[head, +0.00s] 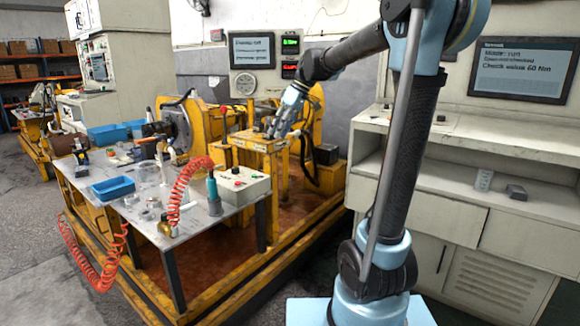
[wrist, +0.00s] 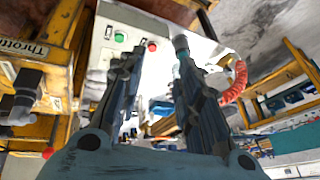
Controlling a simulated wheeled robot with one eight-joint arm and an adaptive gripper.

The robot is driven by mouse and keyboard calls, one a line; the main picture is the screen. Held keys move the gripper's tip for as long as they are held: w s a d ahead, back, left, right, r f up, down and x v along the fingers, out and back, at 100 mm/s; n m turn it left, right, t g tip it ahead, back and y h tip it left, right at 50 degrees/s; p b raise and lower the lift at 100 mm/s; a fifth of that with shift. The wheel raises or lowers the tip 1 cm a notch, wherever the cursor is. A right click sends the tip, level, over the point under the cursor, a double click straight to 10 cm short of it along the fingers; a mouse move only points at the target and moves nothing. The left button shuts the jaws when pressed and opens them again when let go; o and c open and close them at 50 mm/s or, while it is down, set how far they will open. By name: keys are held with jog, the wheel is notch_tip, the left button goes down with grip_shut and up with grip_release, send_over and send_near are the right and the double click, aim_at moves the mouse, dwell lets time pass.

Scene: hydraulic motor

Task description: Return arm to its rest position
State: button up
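My arm (head: 345,50) reaches out from its upright column towards the left, and its forearm slopes down over the yellow motor stand. My gripper (head: 273,133) is at its end, just above the yellow stand's top (head: 258,143); whether it touches is unclear. In the wrist view my gripper (wrist: 158,52) shows two dark fingers standing well apart. No object shows held between them; the control box and bench are seen behind the gap.
A metal workbench (head: 135,205) stands at left with blue trays (head: 113,188), a red coiled hose (head: 180,185) and a control box (head: 238,184). A white cabinet (head: 480,165) with a screen (head: 522,70) is at right. Yellow frames surround my gripper.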

jog(key=s+d+f+m+t+h, duration=0.1)
jog(key=s+d+f+m+h, duration=0.1)
jog(key=s+d+f+m, duration=0.4)
jog(key=s+d+f+m+t+h, duration=0.1)
jog(key=s+d+f+m+h, duration=0.2)
jog(key=s+d+f, duration=1.3)
jog(key=s+f+m, duration=0.3)
jog(key=s, duration=0.4)
jog(key=shift+s+d+m, duration=0.25)
jog(key=shift+d+m, duration=0.1)
jog(key=shift+m, duration=0.05)
jog(key=shift+w+f, duration=0.25)
jog(key=shift+w, duration=0.2)
dwell(0.4)
